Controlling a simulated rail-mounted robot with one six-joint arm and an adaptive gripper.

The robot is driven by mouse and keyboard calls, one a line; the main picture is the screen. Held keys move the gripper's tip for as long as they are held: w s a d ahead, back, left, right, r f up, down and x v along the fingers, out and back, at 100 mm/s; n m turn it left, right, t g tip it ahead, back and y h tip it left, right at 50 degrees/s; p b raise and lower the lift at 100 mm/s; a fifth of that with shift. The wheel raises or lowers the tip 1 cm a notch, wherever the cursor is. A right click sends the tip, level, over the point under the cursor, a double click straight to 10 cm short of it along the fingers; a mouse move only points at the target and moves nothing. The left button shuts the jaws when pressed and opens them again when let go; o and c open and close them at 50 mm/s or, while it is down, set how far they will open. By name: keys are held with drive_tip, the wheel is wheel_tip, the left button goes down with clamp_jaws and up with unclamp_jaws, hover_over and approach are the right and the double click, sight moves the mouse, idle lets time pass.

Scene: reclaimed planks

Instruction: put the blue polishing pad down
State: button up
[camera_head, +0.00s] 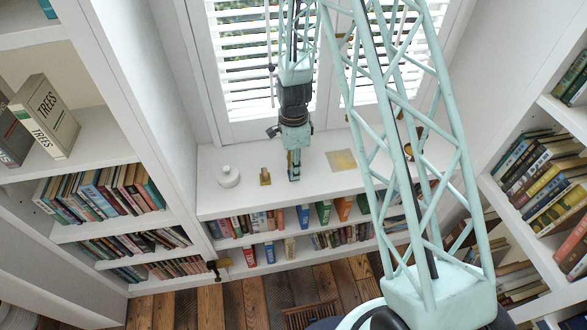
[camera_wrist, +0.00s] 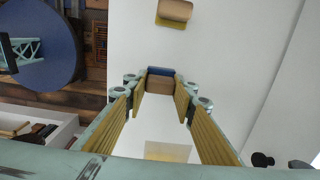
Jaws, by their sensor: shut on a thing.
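The blue polishing pad (camera_wrist: 160,71) has a tan block back and sits between the tips of my gripper (camera_wrist: 161,83) in the wrist view. My gripper (camera_head: 294,165) is shut on it, over the white window shelf (camera_head: 310,185) in the head view. The pad is mostly hidden by the fingers there. I cannot tell whether it touches the shelf. A flat yellowish square (camera_head: 341,160) lies on the shelf to the right of my gripper; it also shows between the fingers in the wrist view (camera_wrist: 167,152).
A tan block with a yellow pad (camera_head: 265,177) stands just left of my gripper, and a white round lidded thing (camera_head: 228,177) stands farther left. Book-filled shelves flank both sides. Shuttered windows (camera_head: 240,60) rise behind the shelf.

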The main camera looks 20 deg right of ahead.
drive_tip(key=shift+f, duration=0.15)
drive_tip(key=o, duration=0.8)
drive_tip(key=shift+r, duration=0.2)
drive_tip(key=shift+r+p, duration=0.85)
drive_tip(key=shift+r, duration=5.1)
drive_tip(key=shift+r, duration=0.1)
